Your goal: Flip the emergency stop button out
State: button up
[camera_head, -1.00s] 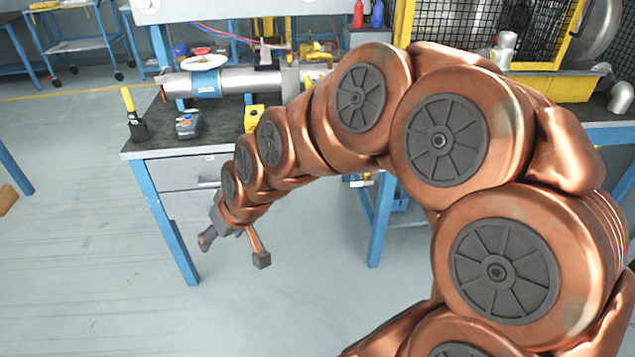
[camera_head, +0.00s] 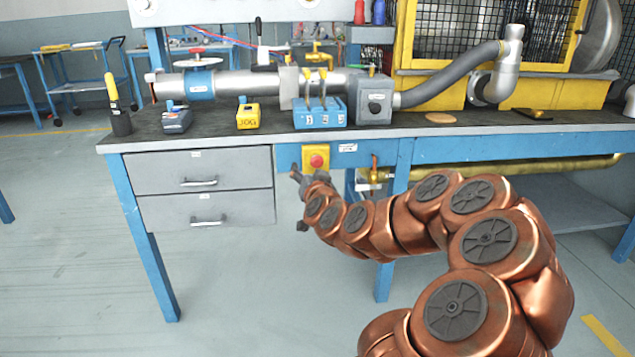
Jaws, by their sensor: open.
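The emergency stop button (camera_head: 316,160) is a red knob on a yellow box fixed to the blue front rail of the bench, right of the drawers. Whether the knob is pressed in or out cannot be told at this size. My gripper (camera_head: 297,200) is open and empty, in front of the drawer unit's right edge. It is a little below and left of the yellow box, and its upper finger is close to the box's lower left corner. Whether it touches anything cannot be told.
Two grey drawers (camera_head: 200,190) lie left of the gripper. A blue switch box with levers (camera_head: 320,113), a yellow box (camera_head: 248,117) and a grey box (camera_head: 374,95) stand on the bench top (camera_head: 450,128). A brass valve (camera_head: 374,177) hangs right of the button. The floor in front is clear.

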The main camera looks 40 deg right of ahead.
aim_at(317, 162)
jog(key=shift+m+h, duration=0.6)
jog(key=shift+h, duration=0.2)
jog(key=shift+w+d+f+b, duration=0.2)
jog(key=shift+w+d+b, duration=0.2)
jog(key=shift+w+d, duration=0.65)
jog(key=shift+w+d+f+b, duration=0.15)
jog(key=shift+w+d+b, duration=0.35)
jog(key=shift+d, duration=1.1)
jog(key=shift+w+d+f+b, duration=0.2)
jog(key=shift+w+d+b, duration=0.15)
jog(key=shift+w+d, duration=0.7)
jog(key=shift+s+d, duration=0.25)
grip_shut()
jog(key=shift+r, duration=0.1)
